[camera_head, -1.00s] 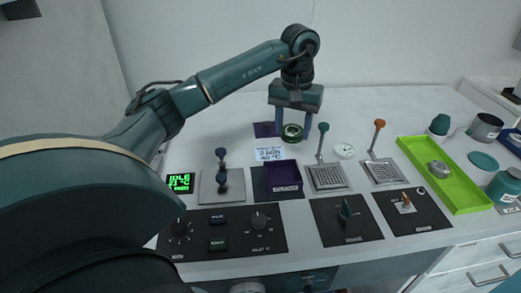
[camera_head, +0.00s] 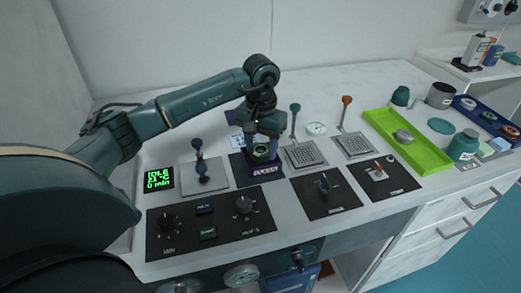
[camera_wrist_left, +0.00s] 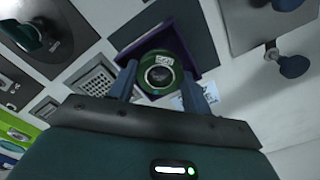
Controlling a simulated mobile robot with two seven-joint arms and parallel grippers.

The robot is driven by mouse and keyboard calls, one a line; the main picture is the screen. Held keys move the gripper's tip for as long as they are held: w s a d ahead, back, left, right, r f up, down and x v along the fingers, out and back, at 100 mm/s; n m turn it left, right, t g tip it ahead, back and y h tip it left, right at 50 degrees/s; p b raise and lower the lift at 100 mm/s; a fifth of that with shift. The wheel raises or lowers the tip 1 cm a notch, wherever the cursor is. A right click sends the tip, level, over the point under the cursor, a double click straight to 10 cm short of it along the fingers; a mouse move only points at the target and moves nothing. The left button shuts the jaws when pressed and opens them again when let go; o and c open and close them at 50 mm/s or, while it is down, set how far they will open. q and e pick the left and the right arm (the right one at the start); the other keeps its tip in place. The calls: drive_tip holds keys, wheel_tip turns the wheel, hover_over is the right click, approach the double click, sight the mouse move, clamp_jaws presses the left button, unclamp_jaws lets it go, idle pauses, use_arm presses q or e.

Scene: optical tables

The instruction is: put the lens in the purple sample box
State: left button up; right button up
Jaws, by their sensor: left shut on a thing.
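The lens (camera_head: 260,152) is a dark green ring with a glassy centre. My left gripper (camera_head: 263,148) is shut on it, one finger at each side. The purple sample box (camera_head: 266,169) is a small open box on a dark plate, directly below the gripper in the head view. In the left wrist view, the lens (camera_wrist_left: 159,73) sits between the fingertips (camera_wrist_left: 160,82), with the purple box walls (camera_wrist_left: 181,43) around it. I cannot tell whether the lens touches the box floor. My right gripper is not in view.
A green tray (camera_head: 430,157) holds a grey round part. A control panel (camera_head: 170,236) lies in front.

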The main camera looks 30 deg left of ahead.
use_arm(q)
wheel_tip(320, 180, down, 2)
drive_tip(key=o, duration=0.6)
drive_tip(key=shift+f, duration=0.15)
drive_tip(key=shift+o, duration=1)
